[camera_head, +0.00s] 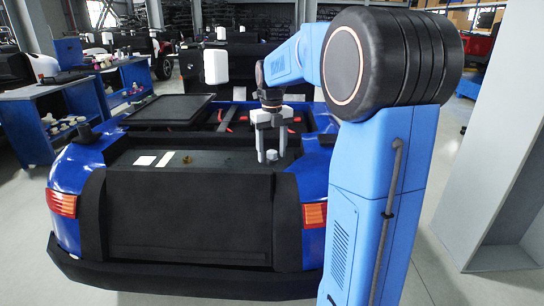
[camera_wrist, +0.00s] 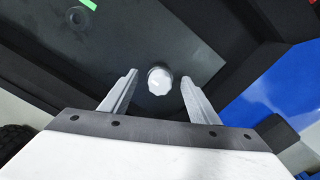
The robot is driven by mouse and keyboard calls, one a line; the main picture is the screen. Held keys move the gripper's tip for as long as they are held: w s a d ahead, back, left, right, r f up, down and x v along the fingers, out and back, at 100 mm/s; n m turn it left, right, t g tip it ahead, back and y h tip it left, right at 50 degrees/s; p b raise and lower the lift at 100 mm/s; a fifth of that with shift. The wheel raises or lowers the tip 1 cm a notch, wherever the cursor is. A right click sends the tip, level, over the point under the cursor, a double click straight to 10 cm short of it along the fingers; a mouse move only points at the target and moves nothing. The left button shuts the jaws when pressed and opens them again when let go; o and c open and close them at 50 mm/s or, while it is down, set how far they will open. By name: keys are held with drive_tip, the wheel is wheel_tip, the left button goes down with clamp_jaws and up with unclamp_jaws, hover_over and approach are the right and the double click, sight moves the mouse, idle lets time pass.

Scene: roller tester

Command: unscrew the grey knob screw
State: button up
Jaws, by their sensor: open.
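The grey knob screw (camera_wrist: 160,81) shows in the wrist view as a pale, lobed knob on a dark panel (camera_wrist: 120,45). It lies between the lines of my two fingers, a little beyond their tips. My gripper (camera_wrist: 158,85) is open and empty, with a finger on each side of the knob and a gap to both. In the head view my gripper (camera_head: 271,156) points down over the right part of the dark rear deck of the blue vehicle.
The blue vehicle (camera_head: 75,180) has a raised black rear panel (camera_head: 180,215) in front of the deck. A white label (camera_head: 145,160) and a small brass-coloured part (camera_head: 187,158) are on the deck. A blue workbench (camera_head: 40,120) stands at left, a grey pillar (camera_head: 497,150) at right.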

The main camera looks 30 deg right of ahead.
sight(272, 151)
drive_tip(key=shift+r, duration=2.35)
